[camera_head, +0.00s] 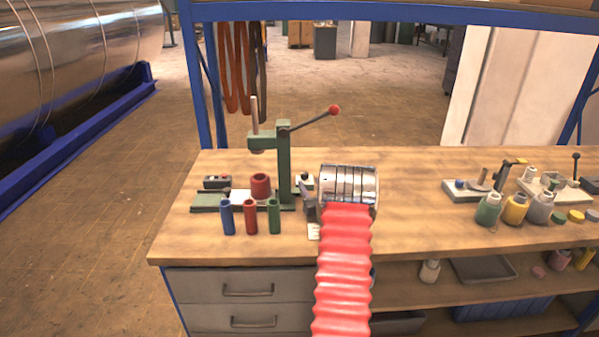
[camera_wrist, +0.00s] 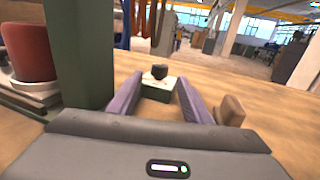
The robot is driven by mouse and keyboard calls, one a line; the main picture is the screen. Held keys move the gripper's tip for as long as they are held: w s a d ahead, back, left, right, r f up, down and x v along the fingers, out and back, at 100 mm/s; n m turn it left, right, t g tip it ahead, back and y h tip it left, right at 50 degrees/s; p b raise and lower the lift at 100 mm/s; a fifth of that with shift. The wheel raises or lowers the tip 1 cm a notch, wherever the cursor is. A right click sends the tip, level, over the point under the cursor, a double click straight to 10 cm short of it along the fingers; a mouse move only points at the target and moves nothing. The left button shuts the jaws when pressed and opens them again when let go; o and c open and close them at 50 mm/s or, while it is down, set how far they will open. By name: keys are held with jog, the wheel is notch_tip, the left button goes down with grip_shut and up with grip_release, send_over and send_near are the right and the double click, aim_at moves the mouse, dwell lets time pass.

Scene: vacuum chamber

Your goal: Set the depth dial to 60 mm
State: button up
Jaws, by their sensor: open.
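A small block (camera_wrist: 160,87) with a pale top and dark green side carries a round black knob (camera_wrist: 160,72), which looks like the depth dial. No scale or reading is legible. In the head view the block (camera_head: 303,179) shows partly, just right of the green lever press (camera_head: 284,165). My gripper (camera_wrist: 160,82) is open, low over the bench, with one finger on each side of the block in the picture. The knob appears between or just beyond the fingertips; contact cannot be told. In the head view my gripper (camera_head: 309,193) is partly hidden by my wrist.
The press column (camera_wrist: 78,50) stands close left of my gripper, with a red cup (camera_wrist: 28,50) beyond. A brown block (camera_wrist: 230,110) sits right of the right finger. Blue, red and green cylinders (camera_head: 250,217) stand at the bench front.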

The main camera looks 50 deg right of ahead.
aim_at(303, 172)
jog(key=shift+w, duration=0.1)
jog(key=shift+x, duration=5.9)
jog(key=shift+c, duration=0.4)
jog(key=c, duration=1)
jog(key=shift+o, duration=0.2)
jog(key=shift+r+n+t+y, duration=0.15)
jog(key=shift+n+t+y, duration=0.35)
jog(key=shift+n+y, duration=0.3)
jog(key=shift+w+a+n+t+y, duration=0.15)
jog(key=shift+n+t+y, duration=0.15)
jog(key=shift+y, duration=0.25)
jog(key=shift+a+n+t+y, duration=0.2)
jog(key=shift+n+y, duration=0.1)
jog(key=shift+y, duration=0.25)
